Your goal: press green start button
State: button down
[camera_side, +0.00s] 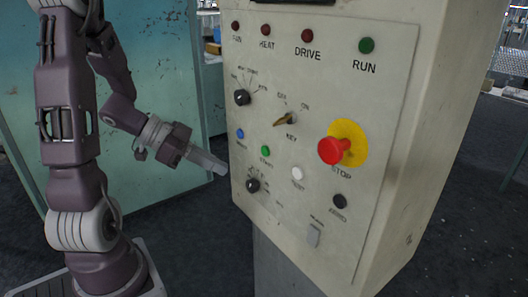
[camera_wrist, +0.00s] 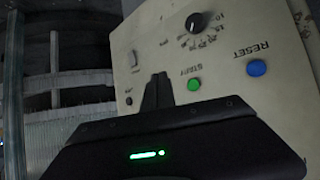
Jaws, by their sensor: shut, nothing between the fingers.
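The green start button (camera_side: 265,151) is on the lower left part of the cream control panel (camera_side: 300,95), above a "START" label in the side view or close to it. It also shows in the wrist view (camera_wrist: 194,84), just right of the fingers. My gripper (camera_side: 222,170) is shut and empty. The fingers appear apart from the button in both views. The exact gap to the panel is hard to tell.
A blue button (camera_side: 239,134), a black knob (camera_side: 253,185) and a white button (camera_side: 297,173) surround the start button. A red stop button (camera_side: 335,150) on a yellow plate sticks out at right. A key (camera_side: 283,121) projects above. A teal cabinet (camera_side: 150,60) stands behind my arm.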

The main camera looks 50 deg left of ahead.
aim_at(265, 151)
jog(key=shift+w, duration=0.15)
jog(key=w, duration=0.8)
jog(key=shift+w, duration=0.3)
jog(key=shift+w, duration=0.1)
dwell(1.8)
jog(key=shift+w, duration=0.3)
jog(key=shift+w, duration=0.4)
dwell(0.5)
jog(key=shift+s, duration=0.8)
